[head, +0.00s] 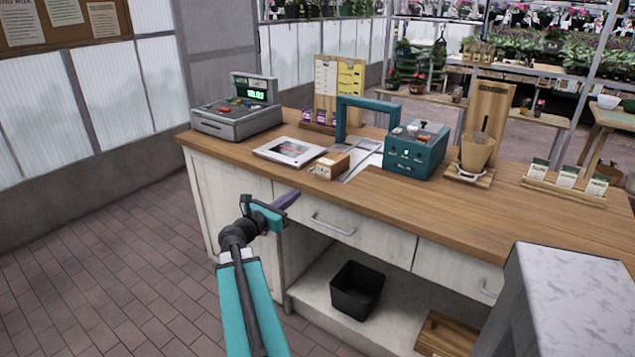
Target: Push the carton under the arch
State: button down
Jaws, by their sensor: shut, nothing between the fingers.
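The carton (329,166), a small brown box with a pale label on its front, sits on the wooden counter (262,153). The arch (372,103) is a teal frame standing behind and to the right of the carton, joined to a teal control box (418,153) with buttons and a green light. The carton is in front of the arch, not beneath it. My gripper (294,194) is shut, with purple fingers pointing right. It appears at the counter's front edge, left of and nearer than the carton, apart from it. Its exact height is hard to tell.
A printed sheet or tray (289,151) lies just left of the carton. A cash register (236,112) stands at the left end. A pour-over stand (477,155) and seed packets (567,178) are right. Counter front is clear.

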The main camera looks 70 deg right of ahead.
aim_at(324, 175)
jog(key=p+x, duration=0.1)
jog(key=x, duration=1.2)
jog(key=shift+p, duration=0.4)
jog(key=shift+s+d, duration=0.1)
jog(key=shift+d, duration=0.35)
jog(key=shift+x, duration=1.8)
jog(key=shift+a, duration=0.1)
jog(key=b+v, duration=0.1)
jog(key=v, duration=1.2)
jog(key=shift+a, duration=0.4)
jog(key=shift+f, duration=0.1)
